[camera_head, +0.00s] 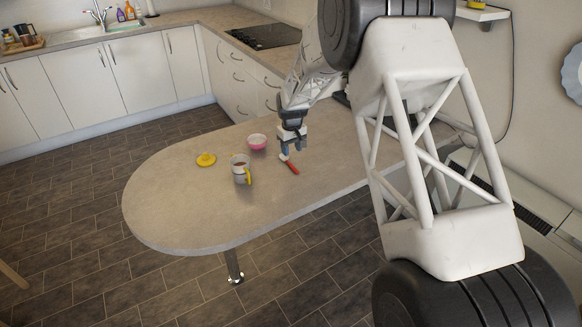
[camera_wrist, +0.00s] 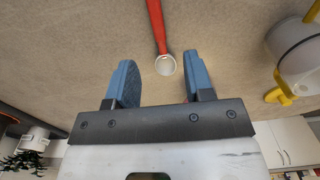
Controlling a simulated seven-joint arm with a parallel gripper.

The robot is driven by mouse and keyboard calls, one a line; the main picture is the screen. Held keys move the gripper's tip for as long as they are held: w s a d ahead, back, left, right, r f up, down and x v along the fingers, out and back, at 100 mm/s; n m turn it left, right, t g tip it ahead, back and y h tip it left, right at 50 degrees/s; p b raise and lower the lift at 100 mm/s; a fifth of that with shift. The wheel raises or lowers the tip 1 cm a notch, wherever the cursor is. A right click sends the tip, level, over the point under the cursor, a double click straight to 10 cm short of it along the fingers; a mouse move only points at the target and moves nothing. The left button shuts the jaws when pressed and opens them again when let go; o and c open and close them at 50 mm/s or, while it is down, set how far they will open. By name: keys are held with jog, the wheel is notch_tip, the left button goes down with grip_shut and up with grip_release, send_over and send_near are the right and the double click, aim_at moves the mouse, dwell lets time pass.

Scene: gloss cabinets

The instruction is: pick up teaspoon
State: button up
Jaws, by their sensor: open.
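The teaspoon has a red handle and a pale round bowl. It lies on the counter under my gripper in the head view (camera_head: 292,168). In the wrist view the teaspoon (camera_wrist: 157,28) runs down from the top edge, and its bowl shows between the lines of my two blue fingers. My gripper (camera_head: 289,151) is open and empty, pointing down just over the bowl end. In the wrist view my gripper (camera_wrist: 158,62) shows a clear gap between its fingers. I cannot tell the exact height left above the counter.
A grey mug with a yellow handle (camera_head: 240,171) stands left of the teaspoon; it also shows in the wrist view (camera_wrist: 297,50). The rounded counter end (camera_head: 180,215) is clear.

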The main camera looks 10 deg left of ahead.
aim_at(292, 166)
jog(key=shift+f, duration=1.25)
jog(key=shift+f, duration=0.15)
jog(key=shift+w+d+f, duration=0.1)
jog(key=shift+f, duration=2.35)
jog(key=shift+c, duration=0.5)
grip_shut()
jog(key=shift+r, duration=0.1)
